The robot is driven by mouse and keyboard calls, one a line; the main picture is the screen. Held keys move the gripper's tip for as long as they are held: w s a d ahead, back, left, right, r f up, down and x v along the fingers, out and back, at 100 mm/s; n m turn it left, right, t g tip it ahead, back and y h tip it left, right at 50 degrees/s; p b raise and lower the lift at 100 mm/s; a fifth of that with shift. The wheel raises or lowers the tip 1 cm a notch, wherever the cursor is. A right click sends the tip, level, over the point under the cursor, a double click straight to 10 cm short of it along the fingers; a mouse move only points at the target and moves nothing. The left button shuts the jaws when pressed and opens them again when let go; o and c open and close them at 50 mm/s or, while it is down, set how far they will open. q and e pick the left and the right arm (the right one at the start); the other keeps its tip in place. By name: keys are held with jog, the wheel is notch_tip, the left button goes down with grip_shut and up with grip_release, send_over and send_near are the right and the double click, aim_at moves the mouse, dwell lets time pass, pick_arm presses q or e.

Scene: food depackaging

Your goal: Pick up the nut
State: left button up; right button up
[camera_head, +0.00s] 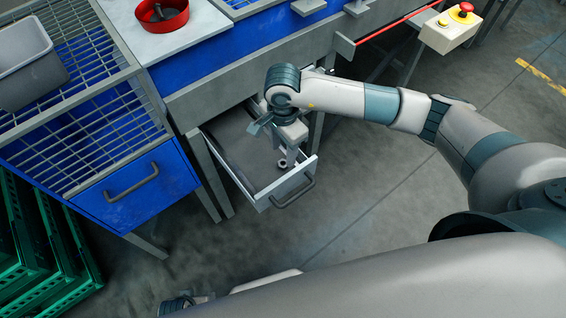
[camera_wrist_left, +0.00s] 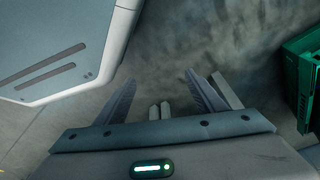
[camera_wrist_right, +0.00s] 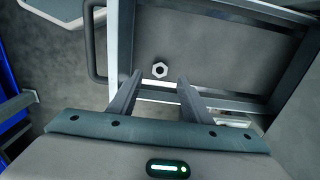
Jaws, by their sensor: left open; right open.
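In the head view the nut (camera_head: 283,164) shows near the drawer's front. My right gripper (camera_wrist_right: 160,78) is open and empty, pointing down into the drawer over the nut; the remaining height is hard to tell. My left gripper (camera_wrist_left: 160,78) is open and empty over bare floor, away from the drawer.
The drawer's front handle (camera_head: 293,192) faces the open floor. A blue cabinet with a wire-grid top (camera_head: 95,125) stands left of the drawer. Green crates (camera_head: 50,240) are at the lower left. A red round dish (camera_head: 162,14) sits on the bench above.

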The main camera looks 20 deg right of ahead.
aim_at(283, 163)
pick_arm(q)
jog(key=shift+s+r, duration=0.1)
pick_arm(e)
jog(key=shift+f, duration=0.1)
jog(key=shift+f, duration=0.3)
notch_tip(283, 163, down, 4)
jog(key=shift+r+p, duration=0.1)
jog(key=shift+p, duration=0.45)
jog(key=shift+f, duration=0.3)
pick_arm(q)
jog(key=shift+s+a+f, duration=0.1)
jog(key=shift+s+f, duration=0.3)
jog(key=shift+f, duration=0.2)
jog(key=shift+s+f, duration=0.4)
jog(key=shift+f, duration=0.2)
pick_arm(e)
grip_shut()
